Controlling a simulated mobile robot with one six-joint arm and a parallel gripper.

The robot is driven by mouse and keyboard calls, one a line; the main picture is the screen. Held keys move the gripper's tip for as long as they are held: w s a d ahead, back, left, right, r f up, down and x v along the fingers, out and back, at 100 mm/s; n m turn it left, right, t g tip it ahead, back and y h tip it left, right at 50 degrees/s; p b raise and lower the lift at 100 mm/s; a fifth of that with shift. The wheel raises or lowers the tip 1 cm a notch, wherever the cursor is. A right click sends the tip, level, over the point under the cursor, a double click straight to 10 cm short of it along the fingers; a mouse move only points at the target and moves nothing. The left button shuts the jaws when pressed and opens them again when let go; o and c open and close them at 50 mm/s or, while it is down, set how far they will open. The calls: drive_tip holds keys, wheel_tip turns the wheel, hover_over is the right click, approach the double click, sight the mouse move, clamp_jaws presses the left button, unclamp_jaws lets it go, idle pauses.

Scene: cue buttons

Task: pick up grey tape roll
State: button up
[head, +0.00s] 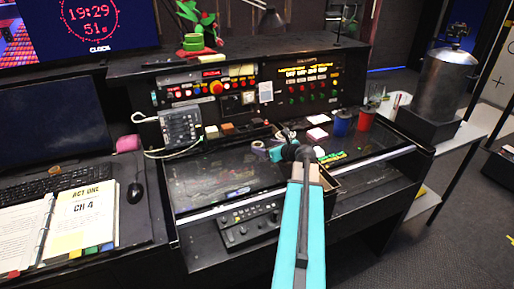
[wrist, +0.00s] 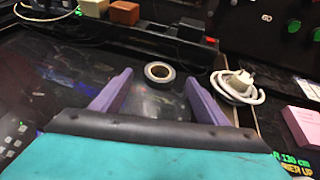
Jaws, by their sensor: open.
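The grey tape roll (wrist: 160,80) lies flat on the dark glossy desk top in the wrist view, a dark grey ring with a pale inner edge. It also shows small in the head view (head: 258,149), just left of my gripper (head: 277,151). In the wrist view my gripper (wrist: 158,82) has its two purple fingers spread wide and nothing held. The roll appears between and just beyond the fingertips. I cannot tell the height of the fingertips above the desk.
A coiled white cable (wrist: 238,86) lies right of the right finger. Pink notes (wrist: 303,126) are farther right. Wooden blocks (wrist: 125,12) stand behind the roll. A blue cup (head: 342,124) and red cup (head: 366,119) stand right. The desk left of the roll looks clear.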

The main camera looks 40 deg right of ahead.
sight(255, 144)
drive_tip(key=shift+p+x, duration=0.65)
drive_tip(key=shift+x, duration=1.95)
drive_tip(key=shift+c, duration=0.3)
drive_tip(key=c, duration=1.1)
